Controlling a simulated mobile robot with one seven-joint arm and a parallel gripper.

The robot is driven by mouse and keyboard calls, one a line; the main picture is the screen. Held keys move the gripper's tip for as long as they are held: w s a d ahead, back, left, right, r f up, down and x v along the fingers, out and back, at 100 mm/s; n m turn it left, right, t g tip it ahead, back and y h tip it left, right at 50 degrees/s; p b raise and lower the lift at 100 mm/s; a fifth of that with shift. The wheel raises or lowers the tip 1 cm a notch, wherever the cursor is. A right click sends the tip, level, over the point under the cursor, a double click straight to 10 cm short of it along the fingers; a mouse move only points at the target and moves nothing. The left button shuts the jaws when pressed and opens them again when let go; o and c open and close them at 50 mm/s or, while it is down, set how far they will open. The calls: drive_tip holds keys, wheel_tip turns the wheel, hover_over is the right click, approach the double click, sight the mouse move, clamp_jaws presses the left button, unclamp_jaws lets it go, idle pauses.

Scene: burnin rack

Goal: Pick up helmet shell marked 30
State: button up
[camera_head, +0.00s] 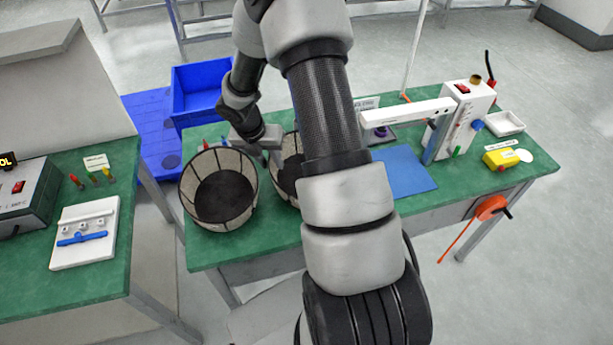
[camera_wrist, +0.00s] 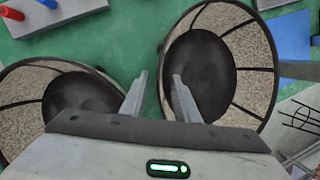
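Two round, open, basket-like shells with dark ribs, pale mesh walls and black bottoms stand on the green table; I take these for helmet shells, but no number 30 is readable. The left shell (camera_head: 219,190) is in full view; the right shell (camera_head: 285,181) is partly hidden by my arm. In the wrist view are the left shell (camera_wrist: 30,82) and the right shell (camera_wrist: 247,75). My gripper (camera_wrist: 158,85) is open and empty. Its fingers appear on either side of the right shell's near-left rim; whether they touch it is unclear. The head view shows my gripper (camera_head: 266,150) above the shells.
The green table (camera_head: 465,188) also holds a blue mat (camera_head: 402,170), a white press-like device (camera_head: 465,115), a yellow item (camera_head: 500,159) and a white tray (camera_head: 504,123). Red and blue pegs (camera_wrist: 12,13) stand behind the left shell. A blue bin (camera_head: 200,90) is behind.

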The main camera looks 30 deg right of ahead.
drive_tip(key=shift+x, duration=0.8)
clamp_jaws()
drive_tip(key=shift+r, duration=0.1)
